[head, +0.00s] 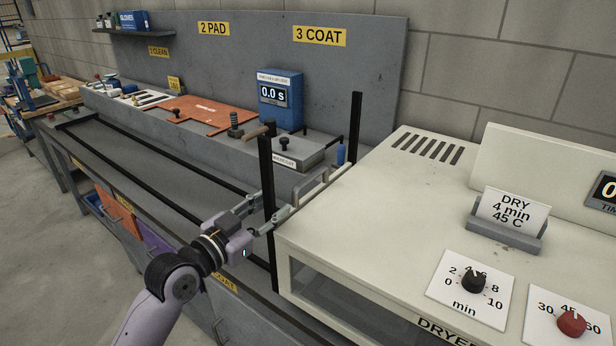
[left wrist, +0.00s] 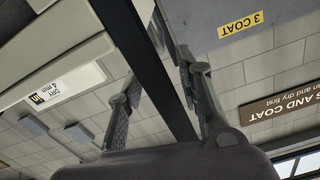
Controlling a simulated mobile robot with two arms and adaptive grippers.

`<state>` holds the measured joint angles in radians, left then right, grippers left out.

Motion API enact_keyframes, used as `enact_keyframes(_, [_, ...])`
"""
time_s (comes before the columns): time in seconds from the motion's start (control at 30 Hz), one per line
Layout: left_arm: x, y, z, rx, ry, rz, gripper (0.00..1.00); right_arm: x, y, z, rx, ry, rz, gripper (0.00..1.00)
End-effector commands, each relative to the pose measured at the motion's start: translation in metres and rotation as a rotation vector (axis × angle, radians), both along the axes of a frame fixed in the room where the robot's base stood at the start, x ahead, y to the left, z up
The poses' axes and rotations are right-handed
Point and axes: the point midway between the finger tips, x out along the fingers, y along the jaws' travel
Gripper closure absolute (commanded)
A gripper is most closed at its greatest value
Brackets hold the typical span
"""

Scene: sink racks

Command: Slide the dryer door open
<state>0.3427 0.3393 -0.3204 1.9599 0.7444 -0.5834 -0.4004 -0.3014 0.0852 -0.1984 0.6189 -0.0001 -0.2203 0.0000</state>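The dryer is a cream-white box (head: 375,215) on the right in the head view, with a dark window in its front. Two black upright posts (head: 267,165) stand at its left end, and a pale bar-like handle (head: 318,188) runs between them. The door panel itself is hard to make out. My left gripper (head: 268,212) is at the near post, fingers spread and pointing toward the dryer's left end. In the left wrist view, the fingers (left wrist: 160,85) are apart, with the black post (left wrist: 150,70) crossing the gap. No grip on the handle is visible. My right gripper is out of view.
A grey bench with long black rails (head: 150,170) runs left of the dryer. A blue timer (head: 281,100), a grey block with a black knob (head: 290,152) and an orange mat (head: 205,112) sit along it. Knobs (head: 473,281) and a "DRY" card (head: 510,212) top the dryer.

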Motion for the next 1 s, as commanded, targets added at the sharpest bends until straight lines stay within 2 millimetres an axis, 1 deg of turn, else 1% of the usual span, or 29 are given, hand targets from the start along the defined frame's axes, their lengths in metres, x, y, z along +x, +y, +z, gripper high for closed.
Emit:
enact_keyframes(0.03, [0.009, -0.008, 0.004, -0.003, 0.000, -0.002, 0.67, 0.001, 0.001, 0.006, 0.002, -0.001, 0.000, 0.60])
enact_keyframes(0.1, [0.021, -0.016, 0.003, -0.002, 0.002, -0.001, 0.67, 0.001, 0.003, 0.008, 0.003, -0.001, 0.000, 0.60])
enact_keyframes(0.4, [0.067, -0.049, 0.002, 0.000, 0.001, 0.000, 0.67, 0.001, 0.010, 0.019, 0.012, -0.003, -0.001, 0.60])
enact_keyframes(0.5, [0.079, -0.059, 0.002, 0.000, 0.002, -0.001, 0.67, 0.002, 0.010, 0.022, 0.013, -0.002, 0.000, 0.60])
enact_keyframes(0.7, [0.096, -0.071, 0.001, 0.001, 0.001, 0.000, 0.67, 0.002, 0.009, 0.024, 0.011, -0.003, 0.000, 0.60])
enact_keyframes(0.8, [0.100, -0.074, 0.000, 0.001, 0.002, -0.001, 0.67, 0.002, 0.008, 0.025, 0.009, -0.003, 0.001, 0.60])
enact_keyframes(1.0, [0.102, -0.075, -0.001, 0.003, 0.000, 0.000, 0.67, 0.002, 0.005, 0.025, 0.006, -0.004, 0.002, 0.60])
